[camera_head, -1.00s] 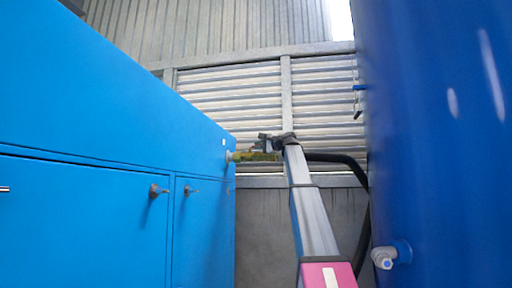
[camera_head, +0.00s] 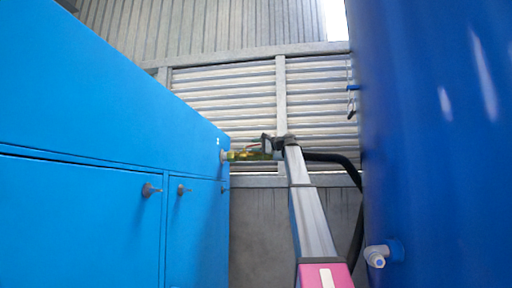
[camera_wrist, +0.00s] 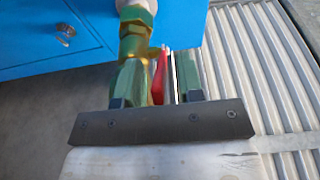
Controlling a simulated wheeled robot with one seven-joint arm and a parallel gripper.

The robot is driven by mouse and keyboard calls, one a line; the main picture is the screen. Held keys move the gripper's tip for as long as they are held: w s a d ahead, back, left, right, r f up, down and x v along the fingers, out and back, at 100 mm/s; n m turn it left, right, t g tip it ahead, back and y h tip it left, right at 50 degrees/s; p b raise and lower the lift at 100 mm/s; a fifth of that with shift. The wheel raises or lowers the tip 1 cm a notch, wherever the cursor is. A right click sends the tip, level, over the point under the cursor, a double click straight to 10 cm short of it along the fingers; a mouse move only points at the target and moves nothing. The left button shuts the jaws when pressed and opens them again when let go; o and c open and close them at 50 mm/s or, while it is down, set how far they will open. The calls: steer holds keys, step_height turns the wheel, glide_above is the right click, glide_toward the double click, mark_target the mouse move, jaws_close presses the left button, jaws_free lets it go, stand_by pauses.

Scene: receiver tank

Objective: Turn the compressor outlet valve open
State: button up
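The compressor outlet valve is a brass-coloured fitting (camera_wrist: 137,35) on a pipe stub from the side of the blue compressor cabinet (camera_head: 80,110). In the head view the valve (camera_head: 240,155) is small, at the cabinet's far right edge. Its red lever (camera_wrist: 159,80) shows edge-on in the wrist view. My gripper (camera_wrist: 160,75) has its two green fingers on either side of the lever, with a visible gap on the right side. Whether the left finger touches the lever or valve body cannot be told.
A large blue tank (camera_head: 430,120) stands close on the right, with a grey fitting (camera_head: 378,256) low down. A black hose (camera_head: 345,160) curves behind my arm. A ribbed metal wall (camera_head: 225,95) closes the back. Cabinet door knobs (camera_head: 149,190) stick out at left.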

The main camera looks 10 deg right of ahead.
steer(key=v, duration=1.1)
